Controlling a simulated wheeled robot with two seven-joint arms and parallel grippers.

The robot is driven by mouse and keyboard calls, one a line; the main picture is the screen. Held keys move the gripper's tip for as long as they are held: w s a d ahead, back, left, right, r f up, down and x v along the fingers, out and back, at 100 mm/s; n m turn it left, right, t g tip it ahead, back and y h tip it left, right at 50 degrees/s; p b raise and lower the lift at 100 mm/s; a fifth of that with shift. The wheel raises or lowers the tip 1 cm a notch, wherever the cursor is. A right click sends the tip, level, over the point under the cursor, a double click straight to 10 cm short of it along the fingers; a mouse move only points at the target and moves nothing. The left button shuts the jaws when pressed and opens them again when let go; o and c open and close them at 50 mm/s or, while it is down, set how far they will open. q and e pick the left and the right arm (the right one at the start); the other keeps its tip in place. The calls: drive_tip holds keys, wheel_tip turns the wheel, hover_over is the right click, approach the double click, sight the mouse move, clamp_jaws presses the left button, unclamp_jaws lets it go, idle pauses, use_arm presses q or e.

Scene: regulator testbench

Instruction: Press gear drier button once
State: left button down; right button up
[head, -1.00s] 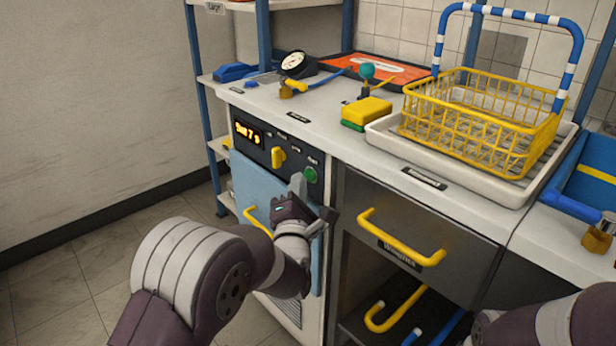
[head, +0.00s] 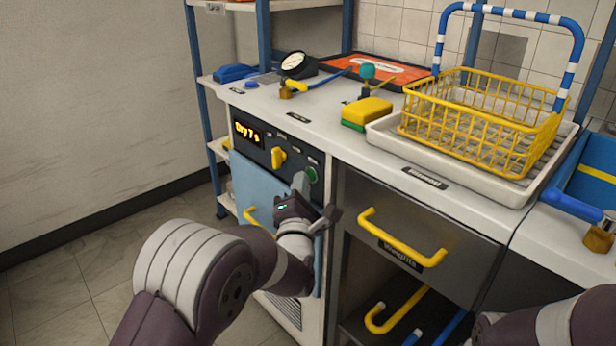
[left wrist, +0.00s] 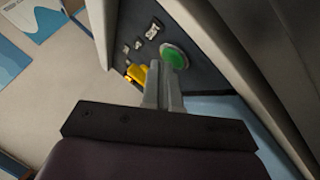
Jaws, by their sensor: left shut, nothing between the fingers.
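The gear drier is the light-blue-doored machine (head: 255,187) under the counter, with a dark control panel. Its display (head: 247,133) glows orange and reads something like "Dry 7 s". A yellow knob (head: 278,158) sits mid-panel, and the round green button (head: 312,175) is at the panel's right end. My left gripper (head: 299,182) is shut and empty, its fingertips at the green button's left edge. In the left wrist view the shut fingers (left wrist: 163,82) point at the green button (left wrist: 174,57), overlapping its lower edge; I cannot tell whether they touch. My right gripper is out of view.
A yellow drawer handle (head: 400,238) juts out right of the drier, and the drier door's yellow handle (head: 256,222) is below the panel. On the counter stand a yellow wire basket (head: 480,118), a sponge (head: 366,112) and a gauge (head: 296,64).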

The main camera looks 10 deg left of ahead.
use_arm(q)
drive_tip(key=shift+s+a, duration=0.5)
drive_tip(key=shift+s, duration=0.2)
drive_tip(key=shift+a+b, duration=0.1)
drive_tip(key=shift+b, duration=0.2)
drive_tip(key=s+a, duration=0.1)
drive_tip(key=s, duration=0.1)
drive_tip(key=s+a, duration=0.2)
drive_tip(key=shift+b, duration=0.4)
